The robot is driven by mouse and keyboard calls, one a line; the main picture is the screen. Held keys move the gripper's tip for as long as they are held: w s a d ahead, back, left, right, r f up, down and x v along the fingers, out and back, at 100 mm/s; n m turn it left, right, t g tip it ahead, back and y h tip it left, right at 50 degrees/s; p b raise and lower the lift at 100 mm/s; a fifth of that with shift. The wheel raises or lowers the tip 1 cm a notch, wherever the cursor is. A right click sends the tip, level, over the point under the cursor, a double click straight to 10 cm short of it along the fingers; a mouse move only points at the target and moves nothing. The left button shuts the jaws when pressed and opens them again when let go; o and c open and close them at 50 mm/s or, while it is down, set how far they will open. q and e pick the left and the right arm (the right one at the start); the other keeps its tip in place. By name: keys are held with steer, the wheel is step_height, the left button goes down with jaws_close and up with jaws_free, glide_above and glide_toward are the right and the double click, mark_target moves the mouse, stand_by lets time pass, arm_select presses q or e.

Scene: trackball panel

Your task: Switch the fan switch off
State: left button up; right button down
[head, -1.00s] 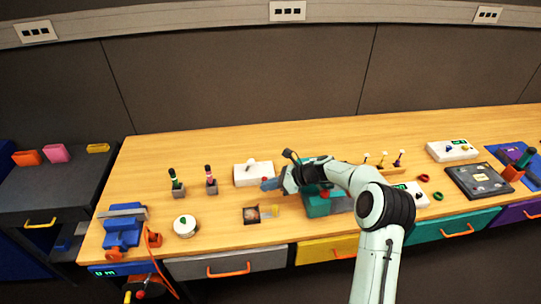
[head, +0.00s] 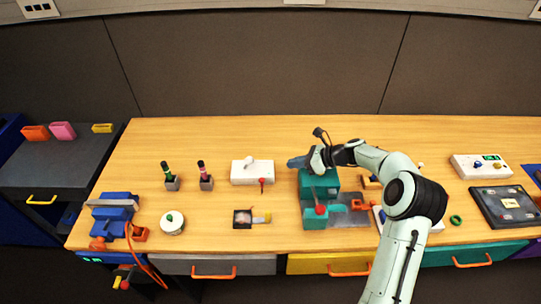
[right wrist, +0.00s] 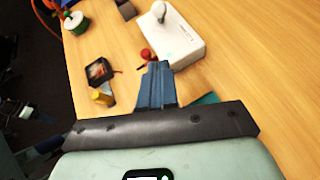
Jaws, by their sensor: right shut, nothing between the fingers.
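A white box (head: 252,173) with a rounded white knob on top stands mid-table. It also shows in the right wrist view (right wrist: 172,42), with lettering too small to read. A small red-tipped lever (head: 262,182) stands at its front; the red tip (right wrist: 146,54) also shows in the wrist view. In front is a dark square unit (head: 243,217) with a yellow part (head: 262,217) beside it. I cannot tell which part is labelled the fan switch. My right gripper (head: 291,163) is shut and empty, right of the white box and apart from it. My left gripper is out of view.
A teal machine (head: 315,186) with a red knob stands under and in front of my right gripper. Two upright handles in holders (head: 204,183), a round white pot (head: 172,223) and a blue vise (head: 112,215) stand left. Bare wood lies behind the white box.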

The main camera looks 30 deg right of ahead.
mark_target(247, 164)
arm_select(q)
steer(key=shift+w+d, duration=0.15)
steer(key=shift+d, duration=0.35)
arm_select(e)
steer(key=shift+w+d, duration=0.1)
steer(key=shift+d, duration=0.4)
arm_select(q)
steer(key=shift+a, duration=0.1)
arm_select(e)
steer(key=shift+a, duration=0.15)
steer(key=p+x, duration=0.1)
steer(key=x, duration=0.8)
steer(key=shift+w+a+f, duration=0.1)
steer(key=shift+w+a, duration=0.15)
steer(key=shift+w, duration=0.05)
steer(key=shift+w+a+r+p, duration=0.25)
steer(key=shift+w+a, duration=0.1)
steer(key=shift+w, duration=0.2)
steer(key=shift+w+a+r+p, duration=0.1)
steer(key=shift+w+a+p, duration=0.1)
steer(key=shift+w+a, duration=0.25)
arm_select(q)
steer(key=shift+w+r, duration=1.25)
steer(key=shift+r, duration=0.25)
arm_select(e)
steer(key=shift+w+a, duration=0.3)
steer(key=shift+w, duration=0.4)
steer(key=shift+s, duration=0.2)
